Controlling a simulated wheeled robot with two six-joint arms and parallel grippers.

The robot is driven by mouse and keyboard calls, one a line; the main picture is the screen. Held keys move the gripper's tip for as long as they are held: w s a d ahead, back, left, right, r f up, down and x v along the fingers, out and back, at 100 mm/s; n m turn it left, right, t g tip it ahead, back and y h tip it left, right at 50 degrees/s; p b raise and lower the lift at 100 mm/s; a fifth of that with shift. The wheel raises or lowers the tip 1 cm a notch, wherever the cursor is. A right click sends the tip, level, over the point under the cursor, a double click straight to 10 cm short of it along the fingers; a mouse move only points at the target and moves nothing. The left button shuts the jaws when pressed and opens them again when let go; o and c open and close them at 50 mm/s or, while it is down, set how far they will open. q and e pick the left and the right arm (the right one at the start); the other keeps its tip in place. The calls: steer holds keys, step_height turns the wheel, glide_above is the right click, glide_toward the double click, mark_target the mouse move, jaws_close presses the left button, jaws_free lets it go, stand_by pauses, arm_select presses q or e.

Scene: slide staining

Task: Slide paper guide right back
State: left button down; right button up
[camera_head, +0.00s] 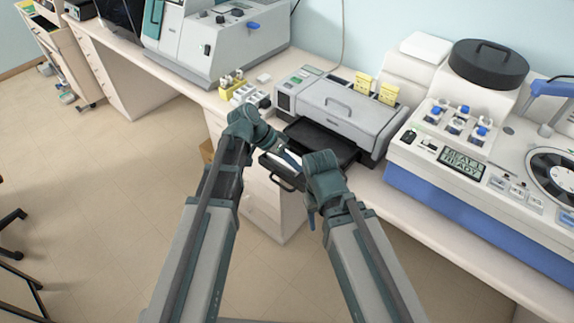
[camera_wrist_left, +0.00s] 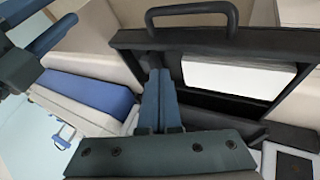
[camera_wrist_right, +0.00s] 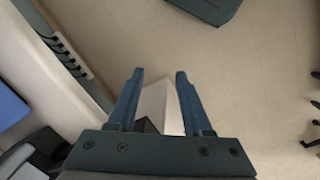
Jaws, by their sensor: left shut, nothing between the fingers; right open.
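The grey printer (camera_head: 340,105) stands on the bench with its black tray pulled out in front (camera_head: 278,178). In the left wrist view the tray (camera_wrist_left: 215,40) has a handle and holds white paper (camera_wrist_left: 240,78). My left gripper (camera_head: 296,163) is shut and empty. In the left wrist view its blue fingertips (camera_wrist_left: 158,72) are at the tray's inner side, left of the paper. I cannot pick out the paper guide from the other black parts there; the fingers hide some of it. My right gripper (camera_wrist_right: 155,72) is open and empty, beside the tray and pointing toward the floor.
A blue and white staining machine (camera_head: 450,175) stands right of the printer. A yellow rack of bottles (camera_head: 232,82) and a large grey instrument (camera_head: 220,40) are to the left. The white bench drawers (camera_head: 262,205) are below the tray.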

arm_select(q)
steer(key=shift+b+x, duration=0.65)
steer(key=shift+x, duration=0.65)
arm_select(e)
step_height(320, 180, down, 2)
steer(key=shift+f, duration=0.1)
arm_select(q)
steer(key=s+d, duration=0.1)
steer(key=d, duration=0.1)
steer(key=s+d, duration=0.2)
steer(key=shift+a, duration=0.1)
arm_select(e)
steer(key=shift+a, duration=0.1)
arm_select(q)
steer(key=shift+r, duration=0.1)
